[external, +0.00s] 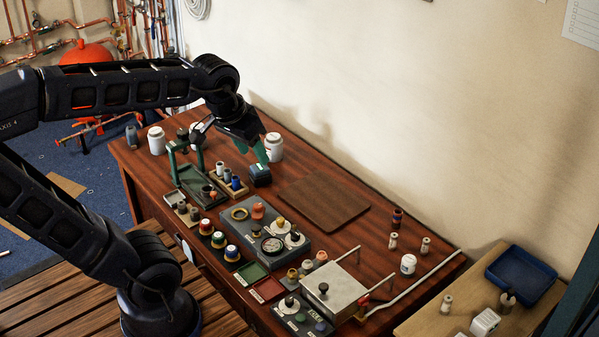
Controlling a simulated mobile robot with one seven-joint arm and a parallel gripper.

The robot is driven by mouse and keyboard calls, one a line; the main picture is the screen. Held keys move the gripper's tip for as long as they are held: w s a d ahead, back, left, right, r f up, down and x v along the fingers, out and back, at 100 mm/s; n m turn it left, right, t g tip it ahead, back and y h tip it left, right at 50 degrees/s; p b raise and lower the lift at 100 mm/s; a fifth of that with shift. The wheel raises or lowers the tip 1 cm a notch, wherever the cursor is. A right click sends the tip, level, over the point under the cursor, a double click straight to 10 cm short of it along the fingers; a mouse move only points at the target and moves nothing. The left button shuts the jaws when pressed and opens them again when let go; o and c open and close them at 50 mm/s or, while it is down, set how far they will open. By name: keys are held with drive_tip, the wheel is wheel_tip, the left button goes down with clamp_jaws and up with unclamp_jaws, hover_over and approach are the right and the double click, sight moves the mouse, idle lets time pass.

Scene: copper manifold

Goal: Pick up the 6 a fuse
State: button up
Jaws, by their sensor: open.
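I cannot read any rating, so I cannot tell which piece is the 6 A fuse. Small pale cylinders that may be fuses stand at the right of the bench: one (393,241), another (426,245), and a third (447,304) on the lighter side table. A small rack (232,189) with dark, grey and blue cylinders stands below my gripper. My gripper (232,152) is open above the back left of the bench. One finger reaches down close to a dark teal block (260,176); contact is unclear. I see nothing held.
A green stand with a tray (190,184) is left of the rack. White jars (274,146) stand behind. A grey panel with knobs and a gauge (262,228) and a metal box (334,291) fill the front. A flat brown board (324,202) is bare. A blue tray (521,275) is far right.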

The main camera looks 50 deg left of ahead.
drive_tip(key=w+d+f+n+g, duration=0.1)
drive_tip(key=w+n, duration=0.1)
drive_tip(key=w, duration=0.6)
drive_tip(key=w+d+f+n, duration=0.1)
drive_tip(key=w+f+n, duration=0.15)
drive_tip(key=w, duration=0.45)
drive_tip(key=n+g, duration=0.3)
drive_tip(key=n, duration=0.9)
hover_over(395, 235)
wheel_tip(395, 235, down, 34)
drive_tip(key=shift+w+d+f, duration=0.15)
drive_tip(key=shift+f, duration=0.05)
drive_tip(key=shift+w+f, duration=0.1)
drive_tip(key=shift+f, duration=0.45)
wheel_tip(395, 235, down, 5)
drive_tip(key=shift+f, duration=0.15)
drive_tip(key=shift+s+a+f, duration=0.15)
drive_tip(key=shift+f, duration=1.1)
drive_tip(key=shift+s+a+f, duration=0.1)
drive_tip(key=shift+f, duration=1.15)
clamp_jaws()
drive_tip(key=shift+r, duration=0.1)
